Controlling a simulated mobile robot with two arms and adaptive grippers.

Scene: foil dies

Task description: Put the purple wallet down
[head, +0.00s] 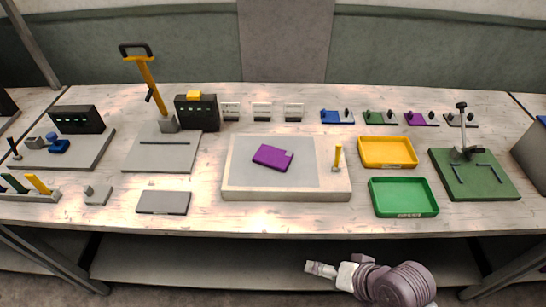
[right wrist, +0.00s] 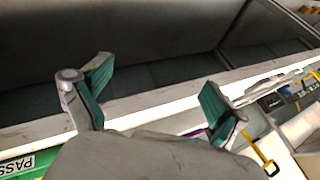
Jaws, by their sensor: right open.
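A flat purple wallet (head: 272,156) with a small notch at one corner lies on the grey top of a pale raised platform (head: 335,185) in the middle of the table. My right gripper (right wrist: 155,80) is open and empty, its two green-padded fingers wide apart. In the head view the right gripper (head: 318,268) is in front of the table's near edge, well apart from the wallet. A sliver of purple shows behind its finger in the right wrist view. My left gripper is not in view.
A yellow-handled post (head: 338,158) stands at the platform's right. A yellow tray (head: 387,139) and a green tray (head: 376,209) lie right of it; a green press board (head: 500,185) is farther right. Small blue, green and purple pieces line the back. A grey plate (head: 163,203) lies left.

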